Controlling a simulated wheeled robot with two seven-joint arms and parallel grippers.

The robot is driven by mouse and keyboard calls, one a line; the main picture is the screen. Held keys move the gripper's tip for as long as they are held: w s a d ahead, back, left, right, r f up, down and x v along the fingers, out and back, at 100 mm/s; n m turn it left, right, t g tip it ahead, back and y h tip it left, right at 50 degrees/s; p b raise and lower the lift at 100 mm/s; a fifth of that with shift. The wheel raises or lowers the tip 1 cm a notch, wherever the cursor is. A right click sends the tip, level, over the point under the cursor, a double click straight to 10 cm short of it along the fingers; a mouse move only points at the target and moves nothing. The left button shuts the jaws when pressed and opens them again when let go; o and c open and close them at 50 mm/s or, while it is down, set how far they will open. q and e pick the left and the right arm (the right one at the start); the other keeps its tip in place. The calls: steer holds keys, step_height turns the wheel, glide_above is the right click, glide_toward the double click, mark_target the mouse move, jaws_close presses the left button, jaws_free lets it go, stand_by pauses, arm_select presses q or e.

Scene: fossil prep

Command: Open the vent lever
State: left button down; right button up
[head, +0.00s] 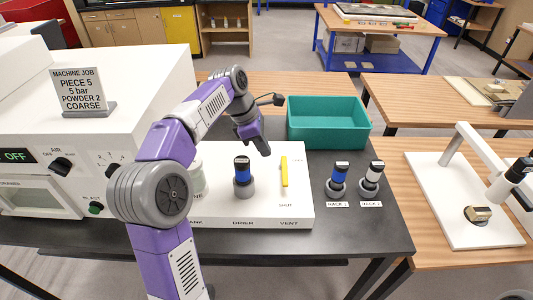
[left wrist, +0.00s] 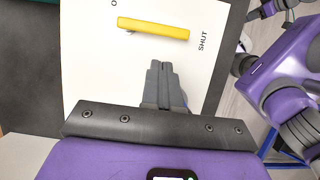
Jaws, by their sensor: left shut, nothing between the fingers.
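The vent lever (head: 284,171) is a yellow bar on the white panel (head: 262,212), above the word VENT. Its near end points at the word SHUT. In the left wrist view the lever (left wrist: 153,28) lies across the top, its right end towards SHUT, with part of another label at the upper left. My left gripper (head: 263,149) is above the panel, left of the lever's far end. In the left wrist view its fingers (left wrist: 160,66) are together, empty and pointing at the lever, with a visible gap between. My right gripper cannot be made out.
A dark-topped bottle (head: 243,178) stands on the panel left of the lever. A teal bin (head: 328,123) is behind. Two bottles stand in RACK 1 (head: 337,180) and RACK 2 (head: 370,177) to the right. A sign (head: 80,91) stands on the white machine at left.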

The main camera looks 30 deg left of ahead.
mark_target(284, 174)
arm_select(q)
steer(key=b+x, duration=0.2)
steer(key=x, duration=0.6)
steer(key=shift+f, duration=0.15)
arm_select(e)
step_height(284, 174, down, 2)
steer(key=shift+f, duration=0.2)
